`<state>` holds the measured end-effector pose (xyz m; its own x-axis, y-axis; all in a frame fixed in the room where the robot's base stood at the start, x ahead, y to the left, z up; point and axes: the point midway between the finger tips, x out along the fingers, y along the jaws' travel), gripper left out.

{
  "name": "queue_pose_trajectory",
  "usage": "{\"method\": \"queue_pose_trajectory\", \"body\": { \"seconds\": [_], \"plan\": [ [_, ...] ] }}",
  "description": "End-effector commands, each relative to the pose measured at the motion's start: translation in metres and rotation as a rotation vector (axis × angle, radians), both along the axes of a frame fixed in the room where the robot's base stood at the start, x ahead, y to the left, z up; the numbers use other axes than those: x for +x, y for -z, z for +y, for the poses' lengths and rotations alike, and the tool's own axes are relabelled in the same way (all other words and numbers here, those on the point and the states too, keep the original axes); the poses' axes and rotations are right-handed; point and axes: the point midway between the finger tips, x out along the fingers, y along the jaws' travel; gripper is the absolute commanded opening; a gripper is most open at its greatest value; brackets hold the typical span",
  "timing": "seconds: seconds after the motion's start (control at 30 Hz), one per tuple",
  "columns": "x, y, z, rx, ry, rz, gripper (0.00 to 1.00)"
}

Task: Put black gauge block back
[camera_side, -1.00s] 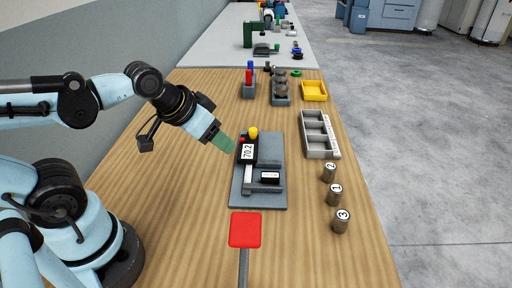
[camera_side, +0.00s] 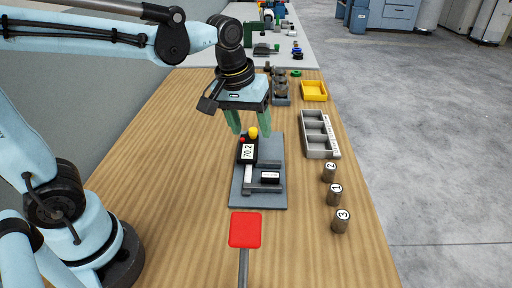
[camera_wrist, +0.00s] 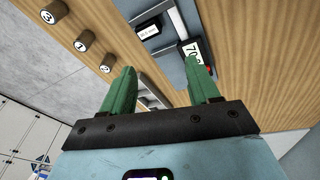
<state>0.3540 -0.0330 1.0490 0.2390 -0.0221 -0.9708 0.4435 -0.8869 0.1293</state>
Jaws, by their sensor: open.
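The black gauge block (camera_side: 270,177), with a white label, lies on the grey plate (camera_side: 270,203) of the measuring device, beside its bar. It also shows at the top of the wrist view (camera_wrist: 148,30). The label's text is too small to read surely.
A grey compartment tray (camera_side: 337,150) stands to the right of the device. Numbered cylinders 2 (camera_side: 329,172), 1 (camera_side: 334,195) and 3 (camera_side: 341,221) stand near the right edge. A red paddle (camera_side: 245,230) is in front. A yellow tray (camera_side: 314,91) is farther back.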

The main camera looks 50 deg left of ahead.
Motion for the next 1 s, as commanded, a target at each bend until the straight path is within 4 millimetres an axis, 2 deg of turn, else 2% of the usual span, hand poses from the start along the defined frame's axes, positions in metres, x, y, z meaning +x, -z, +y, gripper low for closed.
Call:
{"method": "queue_pose_trajectory", "body": {
  "seconds": [0.1, 0.33, 0.57, 0.9, 1.0],
  "plan": [
    [0.019, 0.005, -0.011, -0.017, -0.104, 0.090, 0.61],
    [0.039, 0.016, -0.025, -0.019, -0.263, 0.213, 0.61],
    [0.044, 0.027, -0.028, -0.015, -0.309, 0.245, 0.61],
    [0.044, 0.075, -0.028, -0.015, -0.308, 0.244, 0.61],
    [0.044, 0.084, -0.028, -0.015, -0.307, 0.243, 0.61]
  ]
}}
